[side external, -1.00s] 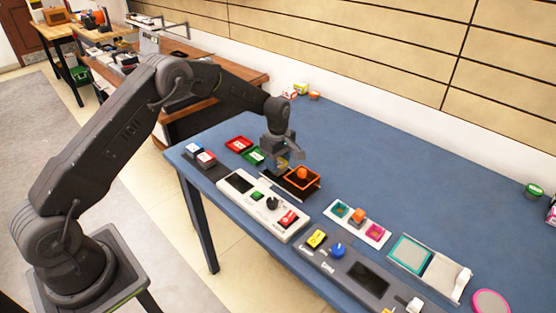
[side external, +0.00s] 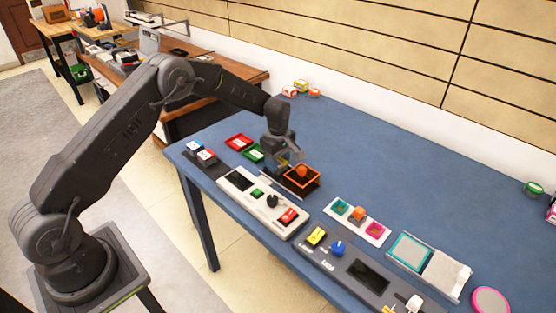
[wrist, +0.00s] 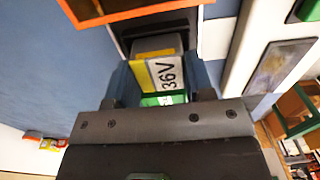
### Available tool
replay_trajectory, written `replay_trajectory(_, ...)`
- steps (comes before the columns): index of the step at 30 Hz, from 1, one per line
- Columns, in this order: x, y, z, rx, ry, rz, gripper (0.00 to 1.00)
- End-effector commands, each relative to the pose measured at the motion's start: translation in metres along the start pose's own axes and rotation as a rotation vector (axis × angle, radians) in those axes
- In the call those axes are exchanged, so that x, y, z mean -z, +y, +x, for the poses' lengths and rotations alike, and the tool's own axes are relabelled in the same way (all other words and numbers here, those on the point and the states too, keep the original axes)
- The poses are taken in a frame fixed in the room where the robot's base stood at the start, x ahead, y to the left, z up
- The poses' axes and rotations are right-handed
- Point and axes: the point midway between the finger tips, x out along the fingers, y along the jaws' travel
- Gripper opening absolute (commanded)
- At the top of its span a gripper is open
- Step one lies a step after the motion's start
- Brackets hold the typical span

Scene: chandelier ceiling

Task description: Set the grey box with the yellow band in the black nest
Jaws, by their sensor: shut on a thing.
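The grey box with the yellow band (wrist: 150,55) is between my gripper's fingers (wrist: 162,82) in the wrist view. It carries a pale label reading "36V". In the side view my gripper (side external: 284,157) is low over the table, just left of the orange-rimmed tray; the box is mostly hidden there. A dark recess, apparently the black nest (wrist: 150,14), lies just beyond the box in the wrist view. I cannot tell whether the box touches it or is inside it.
The orange-rimmed tray (side external: 317,180) with an orange piece stands close by my gripper. A white control panel (side external: 243,196) lies in front.

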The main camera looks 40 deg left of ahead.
Motion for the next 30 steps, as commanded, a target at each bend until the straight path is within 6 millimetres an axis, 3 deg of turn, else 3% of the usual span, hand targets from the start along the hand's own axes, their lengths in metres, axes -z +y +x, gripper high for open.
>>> replay_trajectory(3, 0.0000, 0.0002, -0.0003, -0.001, 0.000, 0.000, 0.24)
replay_trajectory(4, 0.0000, 0.0002, -0.0003, -0.001, 0.000, 0.000, 0.51)
replay_trajectory(12, 0.0000, 0.0001, -0.0003, -0.001, 0.000, 0.000, 0.77)
replay_trajectory(17, 0.0000, 0.0001, -0.0002, 0.000, 0.000, 0.000, 0.78)
replay_trajectory(24, 0.0000, -0.0001, 0.0000, 0.000, 0.000, 0.000, 0.99)
replay_trajectory(30, 0.0000, 0.0000, -0.0002, 0.000, 0.000, 0.000, 0.99)
